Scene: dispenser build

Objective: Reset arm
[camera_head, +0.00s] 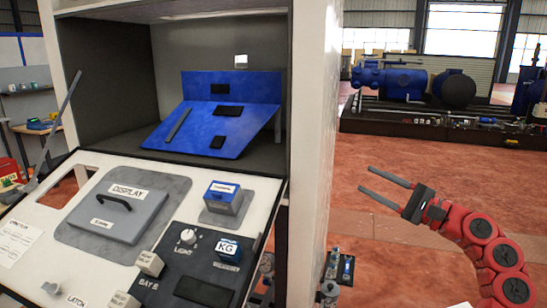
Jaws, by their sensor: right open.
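My right gripper (387,190) is on the right side of the head view, on a red jointed arm. Its two thin grey fingers point left and are spread apart, with nothing between them. It hangs in free air in front of the reddish floor, to the right of the dispenser cabinet (318,150), and touches nothing. My left gripper does not show in the head view.
The cabinet's sloped white panel carries a grey display lid (112,215) with a black handle, a blue-topped box (223,199), a KG block (228,249) and a light knob (188,236). A blue slanted plate (205,140) sits inside. Blue machinery (400,83) stands far behind.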

